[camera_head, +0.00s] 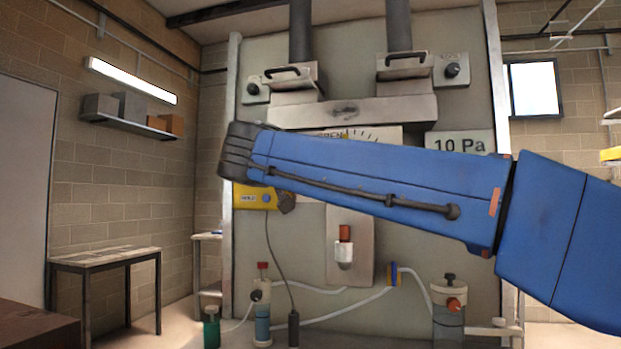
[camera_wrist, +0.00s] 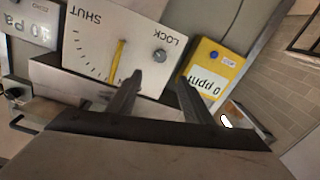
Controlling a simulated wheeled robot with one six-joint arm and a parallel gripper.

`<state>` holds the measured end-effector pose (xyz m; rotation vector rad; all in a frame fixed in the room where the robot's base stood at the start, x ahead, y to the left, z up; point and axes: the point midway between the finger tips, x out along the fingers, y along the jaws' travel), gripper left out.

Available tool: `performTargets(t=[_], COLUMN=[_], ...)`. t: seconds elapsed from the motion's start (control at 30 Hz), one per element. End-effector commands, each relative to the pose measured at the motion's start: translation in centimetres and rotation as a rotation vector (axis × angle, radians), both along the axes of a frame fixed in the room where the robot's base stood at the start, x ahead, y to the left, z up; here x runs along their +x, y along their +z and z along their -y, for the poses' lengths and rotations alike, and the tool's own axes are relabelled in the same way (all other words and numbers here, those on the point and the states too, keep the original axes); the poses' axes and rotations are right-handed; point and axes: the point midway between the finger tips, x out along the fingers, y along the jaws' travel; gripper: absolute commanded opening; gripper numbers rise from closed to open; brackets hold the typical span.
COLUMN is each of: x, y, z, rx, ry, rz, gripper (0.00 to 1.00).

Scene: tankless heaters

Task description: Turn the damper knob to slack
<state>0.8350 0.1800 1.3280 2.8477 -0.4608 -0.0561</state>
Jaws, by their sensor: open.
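In the wrist view a small round grey knob (camera_wrist: 160,55) sits on a white dial plate (camera_wrist: 95,55), beside the printed word LOCK. No word "slack" is readable. A yellow pointer (camera_wrist: 119,58) lies along the same plate, near its scale marks and the word SHUT. My gripper (camera_wrist: 160,77) is open, its two dark fingers apart and empty. The knob shows just beyond the fingertips, roughly in line with the gap between them. I cannot tell any contact. In the head view my blue arm hides the knob and most of the plate (camera_head: 383,135); my gripper cannot be made out there.
A yellow meter (camera_wrist: 214,66) reading 0 ppm sits close beside one finger; it also shows in the head view (camera_head: 250,197). Two handled boxes with knobs (camera_head: 452,69) are above. Below are a red-capped valve (camera_head: 344,245), hoses and bottles. A table (camera_head: 105,257) stands left.

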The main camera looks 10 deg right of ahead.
Motion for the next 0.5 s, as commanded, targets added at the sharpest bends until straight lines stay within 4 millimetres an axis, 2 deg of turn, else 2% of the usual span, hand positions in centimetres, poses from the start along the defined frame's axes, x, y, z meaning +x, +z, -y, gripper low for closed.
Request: performTargets(t=[0.5], x=[8.0], y=[-0.1], z=[2.9], rx=[-0.001], ry=[-0.005], rz=[-0.002], gripper=[0.46])
